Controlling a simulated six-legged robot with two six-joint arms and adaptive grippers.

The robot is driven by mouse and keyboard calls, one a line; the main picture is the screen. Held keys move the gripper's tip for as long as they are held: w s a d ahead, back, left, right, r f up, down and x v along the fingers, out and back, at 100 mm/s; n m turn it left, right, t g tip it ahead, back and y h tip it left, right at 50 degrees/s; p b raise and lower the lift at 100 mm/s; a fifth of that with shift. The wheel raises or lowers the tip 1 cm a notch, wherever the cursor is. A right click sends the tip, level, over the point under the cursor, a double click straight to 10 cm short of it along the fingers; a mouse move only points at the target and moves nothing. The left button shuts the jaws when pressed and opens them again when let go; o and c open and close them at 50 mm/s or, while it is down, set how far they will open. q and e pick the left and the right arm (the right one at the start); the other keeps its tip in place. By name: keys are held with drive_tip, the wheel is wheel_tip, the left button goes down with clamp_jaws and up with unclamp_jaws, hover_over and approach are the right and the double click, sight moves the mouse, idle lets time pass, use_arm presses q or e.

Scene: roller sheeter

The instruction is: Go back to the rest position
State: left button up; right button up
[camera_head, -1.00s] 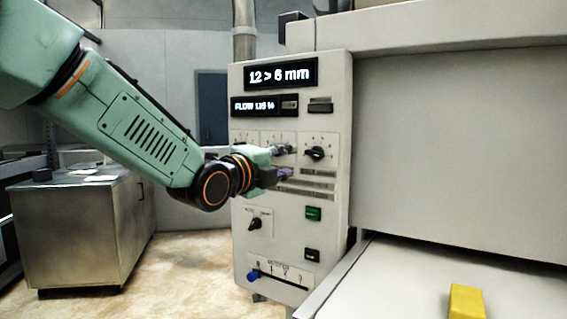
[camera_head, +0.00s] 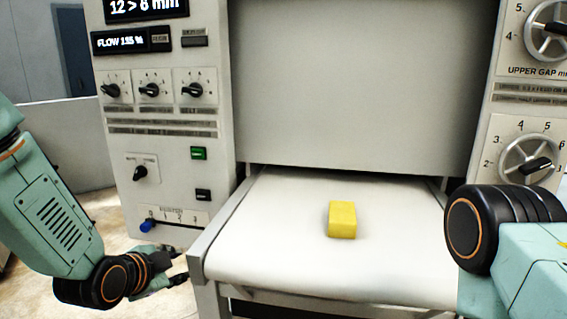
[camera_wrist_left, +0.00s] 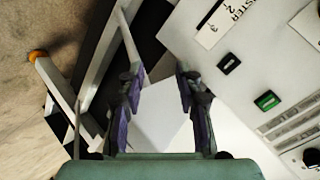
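My left gripper (camera_head: 178,277) is low at the left of the head view, in front of the control panel (camera_head: 165,225) and beside the near left edge of the conveyor (camera_head: 270,255). The left wrist view shows its two purple-padded fingers (camera_wrist_left: 160,88) spread apart with nothing between them. A panel corner with a green button (camera_wrist_left: 267,100) and a black button (camera_wrist_left: 228,63) is at the right there. My right arm (camera_head: 505,228) comes in at the lower right of the head view. Its fingers do not show.
A yellow block (camera_head: 342,219) rests on the white belt. The right panel (camera_head: 493,108) has two gap dials, an upper one (camera_head: 548,30) and a lower one (camera_head: 528,160). The left panel carries three black knobs in a row and a blue slider knob (camera_head: 148,225).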

use_arm(q)
drive_tip(key=s+f+n+g+y, duration=0.1)
drive_tip(key=s+f+n+g, duration=0.6)
drive_tip(key=s+f, duration=1.2)
drive_tip(key=s+f+n+g, duration=0.2)
drive_tip(key=s+f+n, duration=0.1)
drive_tip(key=s, duration=0.6)
drive_tip(key=s+f+n+g+y, duration=0.1)
drive_tip(key=s+f+n, duration=0.2)
drive_tip(key=s, duration=0.7)
drive_tip(key=shift+a+f+g, duration=0.15)
drive_tip(key=shift+a+g, duration=0.1)
drive_tip(key=shift+g, duration=0.15)
